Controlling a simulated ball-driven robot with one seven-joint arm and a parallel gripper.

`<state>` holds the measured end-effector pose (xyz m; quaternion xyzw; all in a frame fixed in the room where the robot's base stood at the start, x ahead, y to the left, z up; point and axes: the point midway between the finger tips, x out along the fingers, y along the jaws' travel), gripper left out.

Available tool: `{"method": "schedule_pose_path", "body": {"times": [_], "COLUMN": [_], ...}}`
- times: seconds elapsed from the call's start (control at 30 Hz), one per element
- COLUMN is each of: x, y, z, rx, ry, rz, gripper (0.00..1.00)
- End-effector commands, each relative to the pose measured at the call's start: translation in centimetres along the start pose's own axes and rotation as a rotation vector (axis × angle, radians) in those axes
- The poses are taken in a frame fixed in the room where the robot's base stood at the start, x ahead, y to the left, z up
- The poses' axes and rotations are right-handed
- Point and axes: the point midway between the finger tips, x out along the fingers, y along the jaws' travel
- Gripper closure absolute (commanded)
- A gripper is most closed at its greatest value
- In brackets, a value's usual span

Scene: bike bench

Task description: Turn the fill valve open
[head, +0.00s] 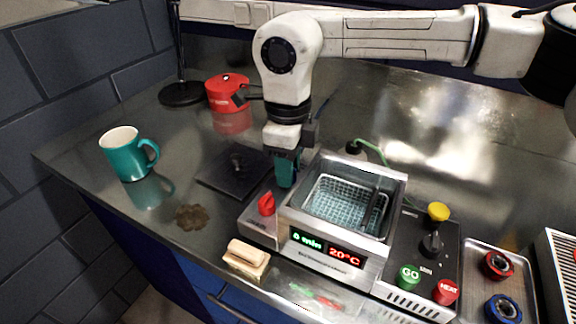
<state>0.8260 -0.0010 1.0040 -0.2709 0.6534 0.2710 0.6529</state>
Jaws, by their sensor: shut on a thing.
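My gripper (285,182) points down at the back of the narrow panel on the left of the steel tank (394,200). It is shut on a small part there, which looks to be the fill valve. The fingers hide that part, so its angle cannot be told. A red knob (267,204) sits on the same panel, nearer the front and apart from my gripper. The tank holds a wire basket (345,202). Its front display (326,248) shows green text and a red 20°C.
A teal mug (129,153) stands at the left. A dark square plate (234,172) lies behind the panel. A red pot-like object (229,93) stands at the back. A wooden brush (247,259) lies in front. Control knobs and buttons (431,244) are right of the tank.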

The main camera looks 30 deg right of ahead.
Motion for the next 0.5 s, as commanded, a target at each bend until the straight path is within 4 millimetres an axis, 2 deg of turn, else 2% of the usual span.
{"method": "schedule_pose_path", "body": {"times": [0.4, 0.43, 0.5], "x": [-0.16, -0.16, -0.15], "y": [-0.13, -0.12, -0.11], "z": [0.02, 0.02, 0.02], "rx": [0.007, 0.007, 0.006], "ry": [-0.002, -0.002, -0.002], "rz": [-0.003, -0.003, -0.003], "gripper": [0.99, 0.66, 0.59]}}
